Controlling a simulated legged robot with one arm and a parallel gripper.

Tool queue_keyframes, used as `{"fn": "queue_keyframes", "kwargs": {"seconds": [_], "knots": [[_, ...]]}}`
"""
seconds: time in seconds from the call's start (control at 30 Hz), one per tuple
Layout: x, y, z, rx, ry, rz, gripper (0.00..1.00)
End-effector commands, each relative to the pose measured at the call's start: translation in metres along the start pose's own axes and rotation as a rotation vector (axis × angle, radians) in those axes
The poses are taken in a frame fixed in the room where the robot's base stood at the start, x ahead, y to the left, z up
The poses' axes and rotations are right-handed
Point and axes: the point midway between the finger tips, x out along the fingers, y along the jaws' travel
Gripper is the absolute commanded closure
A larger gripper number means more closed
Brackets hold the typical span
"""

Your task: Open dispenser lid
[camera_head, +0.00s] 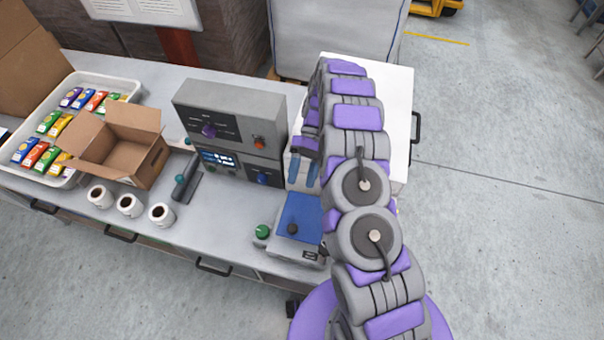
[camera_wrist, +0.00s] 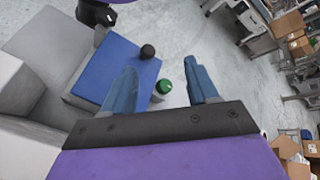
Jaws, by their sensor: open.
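The dispenser (camera_head: 285,248) is a grey box at the bench's front right. Its blue lid (camera_head: 301,218) lies flat and looks shut, with a black knob (camera_head: 292,229) near its front edge. A green knob (camera_head: 262,232) stands at its left side. My gripper (camera_head: 302,181) is open and empty, behind and above the lid. In the wrist view, the blue lid (camera_wrist: 105,68) is left of my gripper (camera_wrist: 160,67). The black knob (camera_wrist: 147,51) shows beyond the left finger, and the green knob (camera_wrist: 163,88) shows between the fingers. No contact is visible.
A grey control unit (camera_head: 225,110) stands behind and left of the dispenser. Open floor (camera_head: 500,200) lies to the right.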

Motion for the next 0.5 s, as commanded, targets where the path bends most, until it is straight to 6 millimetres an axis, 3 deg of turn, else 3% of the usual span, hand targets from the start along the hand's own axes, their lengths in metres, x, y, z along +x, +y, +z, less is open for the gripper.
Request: {"fn": "queue_keyframes", "kwargs": {"seconds": [0.23,0.5], "knots": [[-0.004,-0.004,0.004,0.0,0.002,-0.001,0.41],[-0.018,-0.021,0.021,0.002,0.001,0.0,0.41]]}}
